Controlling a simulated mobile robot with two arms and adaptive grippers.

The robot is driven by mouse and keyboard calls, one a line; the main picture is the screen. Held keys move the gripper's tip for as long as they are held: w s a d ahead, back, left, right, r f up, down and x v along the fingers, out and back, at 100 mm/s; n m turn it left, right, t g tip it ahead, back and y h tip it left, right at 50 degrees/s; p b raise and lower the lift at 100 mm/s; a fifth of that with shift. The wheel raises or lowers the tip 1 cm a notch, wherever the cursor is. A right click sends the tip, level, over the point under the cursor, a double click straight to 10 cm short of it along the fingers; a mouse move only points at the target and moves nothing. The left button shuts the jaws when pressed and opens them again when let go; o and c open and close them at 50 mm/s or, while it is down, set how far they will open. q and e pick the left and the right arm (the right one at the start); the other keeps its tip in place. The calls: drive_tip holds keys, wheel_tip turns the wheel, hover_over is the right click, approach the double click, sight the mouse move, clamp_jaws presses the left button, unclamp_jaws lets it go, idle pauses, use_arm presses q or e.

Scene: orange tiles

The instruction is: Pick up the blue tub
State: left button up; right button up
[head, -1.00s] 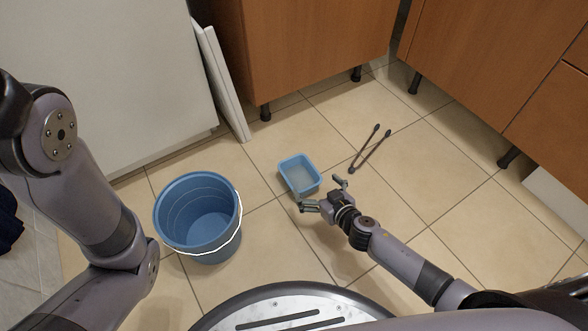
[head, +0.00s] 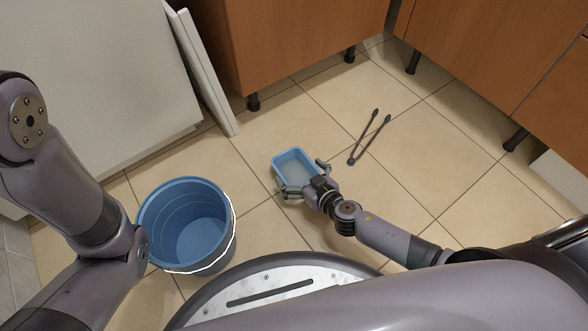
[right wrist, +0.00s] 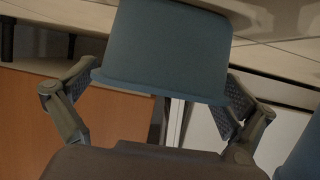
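The blue tub (head: 294,163) is a small light-blue rectangular tub standing on the tiled floor near the middle of the head view. My right gripper (head: 304,179) is at the tub's near side, with its fingers spread around the tub's near end. In the right wrist view the tub (right wrist: 165,55) fills the space between the two spread fingers (right wrist: 162,88), with the pads close beside its sides. I cannot tell whether the pads touch it. My left arm is at the left of the head view, and its gripper is out of view.
A large blue bucket (head: 190,228) with a white-rimmed handle stands left of the tub. Dark tongs (head: 368,138) lie on the floor to the right. Wooden cabinets (head: 300,40) on black legs and a white panel (head: 203,75) border the back.

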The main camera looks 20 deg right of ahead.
drive_tip(key=c, duration=1)
drive_tip(key=shift+c, duration=0.5)
drive_tip(key=shift+r, duration=0.1)
